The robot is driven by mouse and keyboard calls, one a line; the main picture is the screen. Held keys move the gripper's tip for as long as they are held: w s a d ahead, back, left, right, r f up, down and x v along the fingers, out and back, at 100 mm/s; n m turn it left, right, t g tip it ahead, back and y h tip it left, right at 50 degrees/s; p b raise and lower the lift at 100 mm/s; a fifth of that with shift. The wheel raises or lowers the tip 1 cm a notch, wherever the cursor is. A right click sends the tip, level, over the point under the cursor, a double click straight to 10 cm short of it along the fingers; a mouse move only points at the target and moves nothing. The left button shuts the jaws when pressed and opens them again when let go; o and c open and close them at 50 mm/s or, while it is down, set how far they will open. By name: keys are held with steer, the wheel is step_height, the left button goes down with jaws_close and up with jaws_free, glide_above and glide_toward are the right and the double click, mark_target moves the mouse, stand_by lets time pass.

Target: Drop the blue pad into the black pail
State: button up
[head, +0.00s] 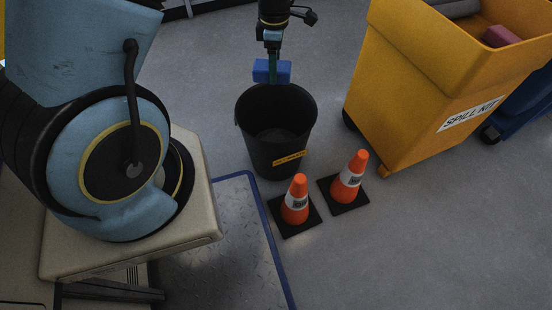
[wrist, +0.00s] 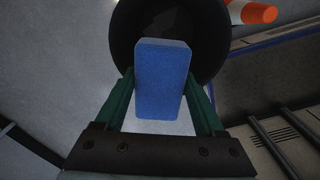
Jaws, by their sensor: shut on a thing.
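The blue pad (head: 262,71) is a small block held by my gripper (head: 272,72) at the top middle of the head view. In the wrist view the pad (wrist: 161,82) stands between the two green fingers of my gripper (wrist: 160,100), which are shut on it. The black pail (head: 262,150) stands upright on the floor, open at the top, with a yellow label on its side. The pad shows at the pail's far rim in the head view. In the wrist view the pail's mouth (wrist: 208,40) lies beyond the pad, which covers part of it.
Two orange cones (head: 295,200) (head: 350,178) on black bases stand in front of the pail. A yellow spill kit bin (head: 420,90) is at the right. A blue-edged metal plate (head: 215,260) lies at the lower left. The floor at lower right is clear.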

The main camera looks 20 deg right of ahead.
steer(key=shift+s+d+f, duration=0.25)
steer(key=shift+s+d, duration=0.05)
steer(key=shift+d, duration=0.1)
step_height(320, 180, down, 6)
steer(key=b, duration=0.6)
steer(key=shift+r+b, duration=0.1)
steer(key=shift+b, duration=0.2)
steer(key=o, duration=1.2)
steer(key=shift+c, duration=0.2)
steer(key=shift+r, duration=0.15)
step_height(320, 180, up, 11)
steer(key=p, duration=0.5)
steer(key=shift+f, duration=0.2)
